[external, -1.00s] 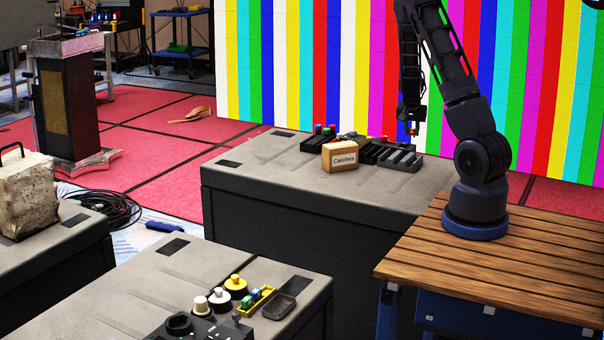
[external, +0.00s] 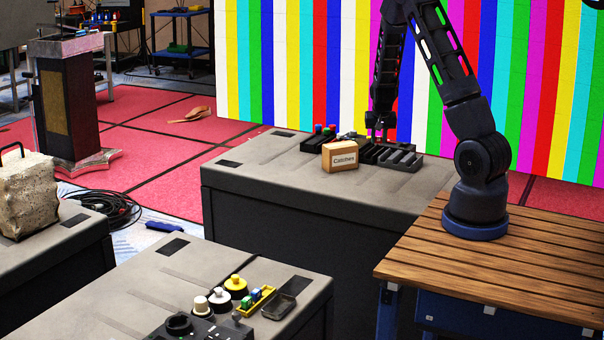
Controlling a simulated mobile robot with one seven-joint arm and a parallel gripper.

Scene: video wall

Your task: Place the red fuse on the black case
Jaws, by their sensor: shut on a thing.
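My gripper (external: 379,128) is low over the black cases on the far grey table, just behind the small labelled box. It is shut on the red fuse, which is too small and dark to make out clearly now; a red tip shows at the jaws in the earlier frame. A black case (external: 376,152) with slots lies below the gripper, and a similar open slotted case (external: 402,160) lies to its right. From this view I cannot tell whether the fuse touches a case or which case is meant.
A tan box (external: 340,156) labelled "Catches" stands in front of the cases. A black rack (external: 314,145) with coloured-topped pieces is to its left. The table's left part (external: 255,160) is mostly clear. The striped video wall (external: 290,60) rises close behind.

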